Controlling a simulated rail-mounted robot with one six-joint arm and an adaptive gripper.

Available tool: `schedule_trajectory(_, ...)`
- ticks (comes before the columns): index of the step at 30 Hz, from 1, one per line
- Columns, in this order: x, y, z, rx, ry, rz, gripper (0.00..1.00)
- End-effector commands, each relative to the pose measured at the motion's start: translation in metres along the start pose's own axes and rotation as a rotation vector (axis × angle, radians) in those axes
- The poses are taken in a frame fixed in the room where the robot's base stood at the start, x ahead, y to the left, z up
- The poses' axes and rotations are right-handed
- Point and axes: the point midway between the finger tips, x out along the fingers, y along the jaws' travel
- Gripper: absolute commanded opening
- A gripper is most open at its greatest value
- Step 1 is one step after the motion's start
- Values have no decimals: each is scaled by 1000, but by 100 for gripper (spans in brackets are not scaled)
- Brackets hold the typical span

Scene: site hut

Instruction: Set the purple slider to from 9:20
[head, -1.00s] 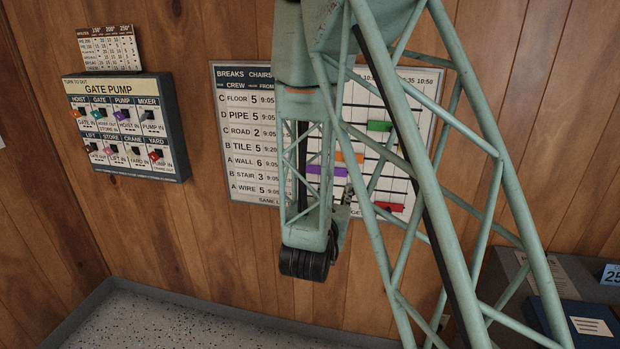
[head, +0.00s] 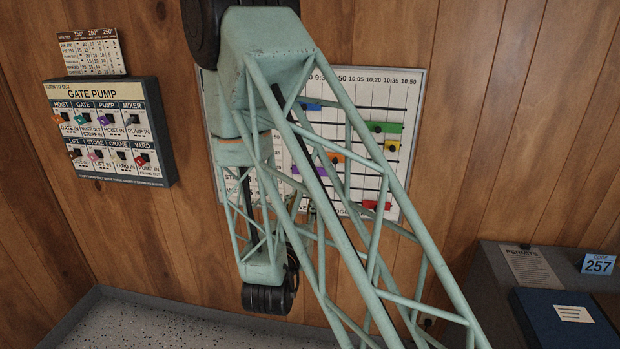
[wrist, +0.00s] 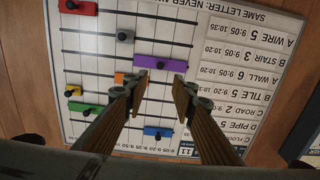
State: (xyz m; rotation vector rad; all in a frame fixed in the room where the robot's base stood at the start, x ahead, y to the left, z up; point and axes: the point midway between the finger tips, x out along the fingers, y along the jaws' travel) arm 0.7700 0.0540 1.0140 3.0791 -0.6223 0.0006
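The purple slider (wrist: 148,61) sits on one of the board's horizontal lines and has a dark knob near its middle. The board (wrist: 100,135) appears upside down in the wrist view. In the head view the purple slider (head: 318,172) is partly covered by my arm's lattice. My gripper (wrist: 160,82) is open in the wrist view. Its two fingertips are apart, one toward each end of the purple slider, with nothing between them. Whether they touch the board cannot be told. In the head view my gripper is mostly hidden behind the arm.
Other sliders on the board are orange (wrist: 124,78), blue (wrist: 158,132), green (wrist: 85,108), yellow (wrist: 73,91), grey (wrist: 125,36) and red (wrist: 78,7). The orange one lies close to the left finger. A gate pump switch panel (head: 107,135) hangs left; a blue binder (head: 565,320) lies right.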

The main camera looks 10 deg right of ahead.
Motion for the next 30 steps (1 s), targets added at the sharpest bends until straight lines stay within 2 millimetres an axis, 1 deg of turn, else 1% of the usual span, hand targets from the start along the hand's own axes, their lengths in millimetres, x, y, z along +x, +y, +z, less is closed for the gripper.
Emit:
schedule_trajectory(8,6,0,0,1,0,0,24)
schedule_trajectory(14,19,1,0,2,0,2,24)
schedule_trajectory(20,40,1,1,2,0,2,24)
schedule_trajectory(30,81,0,1,1,0,1,24)
